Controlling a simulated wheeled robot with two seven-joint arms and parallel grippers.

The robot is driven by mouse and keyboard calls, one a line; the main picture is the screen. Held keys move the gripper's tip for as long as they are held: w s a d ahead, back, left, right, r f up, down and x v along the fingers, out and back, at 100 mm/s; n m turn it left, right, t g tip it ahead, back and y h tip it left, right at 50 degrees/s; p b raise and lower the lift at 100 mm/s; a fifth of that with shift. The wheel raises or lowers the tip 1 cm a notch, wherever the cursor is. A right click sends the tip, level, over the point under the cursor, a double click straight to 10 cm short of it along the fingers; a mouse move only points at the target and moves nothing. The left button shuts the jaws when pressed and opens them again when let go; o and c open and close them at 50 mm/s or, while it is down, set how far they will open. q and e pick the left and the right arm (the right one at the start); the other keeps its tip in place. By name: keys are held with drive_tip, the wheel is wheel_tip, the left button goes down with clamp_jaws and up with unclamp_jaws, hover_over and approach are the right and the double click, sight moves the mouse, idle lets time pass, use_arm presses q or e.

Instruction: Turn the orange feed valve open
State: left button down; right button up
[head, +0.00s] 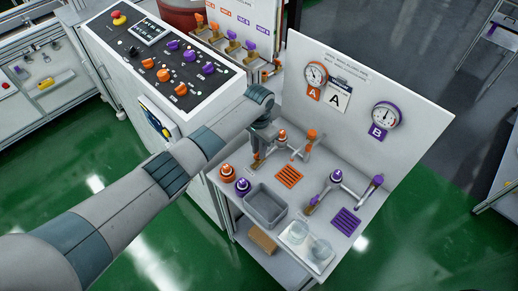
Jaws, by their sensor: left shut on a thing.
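My left arm reaches in from the lower left over the bench. Its gripper (260,148) points down at the left end of the orange line's pipework. It is shut on the orange feed valve (256,157), which is small and mostly hidden by the gripper, so its turn angle cannot be told. Along the same grey pipe stand an orange-topped fitting (283,136) and an orange knob (311,134). Gauge A (315,75) hangs on the white back panel above an orange tag. My right gripper is not in view.
A purple line (337,177) with gauge B (386,115) stands to the right. A grey bin (265,206), orange and purple bottles (228,173) and clear jars (320,249) sit at the bench front. A control panel cabinet (165,60) stands left, close to my arm.

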use_arm(q)
drive_tip(key=c, duration=1.9)
unclamp_jaws()
drive_tip(key=shift+o, duration=0.2)
drive_tip(key=shift+r, duration=0.1)
wheel_tip(320, 180, up, 17)
drive_tip(key=b, duration=0.4)
drive_tip(key=shift+r, duration=0.15)
drive_tip(key=shift+s, duration=0.1)
